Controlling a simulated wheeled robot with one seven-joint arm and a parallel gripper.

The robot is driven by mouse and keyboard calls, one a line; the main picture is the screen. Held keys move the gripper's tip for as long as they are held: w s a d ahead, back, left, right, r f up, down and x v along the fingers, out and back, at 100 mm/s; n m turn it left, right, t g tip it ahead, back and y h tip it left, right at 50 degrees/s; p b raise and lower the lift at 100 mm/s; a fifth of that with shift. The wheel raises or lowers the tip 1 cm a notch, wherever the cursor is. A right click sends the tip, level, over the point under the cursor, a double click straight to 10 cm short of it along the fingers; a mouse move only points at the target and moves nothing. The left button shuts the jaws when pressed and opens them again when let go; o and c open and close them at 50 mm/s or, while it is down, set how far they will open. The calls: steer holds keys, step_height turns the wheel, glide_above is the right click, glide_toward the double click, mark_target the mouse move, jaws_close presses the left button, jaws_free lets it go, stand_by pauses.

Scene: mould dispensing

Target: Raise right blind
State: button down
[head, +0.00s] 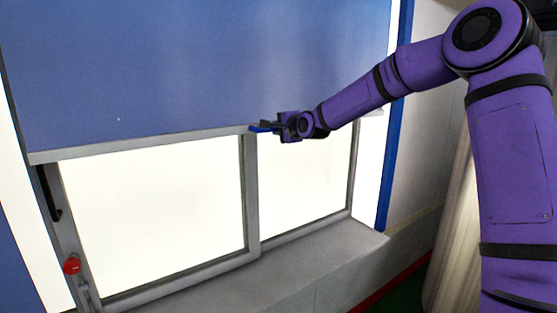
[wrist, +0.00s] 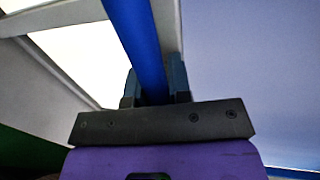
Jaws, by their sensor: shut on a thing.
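The blue blind (head: 190,65) hangs over the upper part of the window, with a light grey bar (head: 140,145) along its lower edge. My gripper (head: 264,127) is at that lower edge, right of the middle of the blind. In the wrist view my gripper (wrist: 154,85) is shut on a narrow blue strip (wrist: 136,35) that runs between its two dark fingers. The blind's blue sheet also fills the right side of the wrist view (wrist: 255,70). The fingers hide part of the strip, and how it joins the blind is not clear.
Below the blind are bright window panes (head: 160,205) in a grey frame with a middle post (head: 250,190). A red knob (head: 71,265) is at the frame's lower left. A grey sill (head: 300,275) runs below. A blue vertical strip (head: 394,130) edges the window's right side.

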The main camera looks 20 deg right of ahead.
step_height(320, 180, up, 18)
steer(key=shift+d+f, duration=0.1)
steer(key=c, duration=1.1)
jaws_free()
steer(key=shift+o, duration=0.2)
steer(key=shift+w, duration=0.1)
steer(key=shift+f, duration=0.1)
steer(key=v, duration=1)
steer(key=shift+s, duration=0.35)
steer(key=shift+d, duration=0.1)
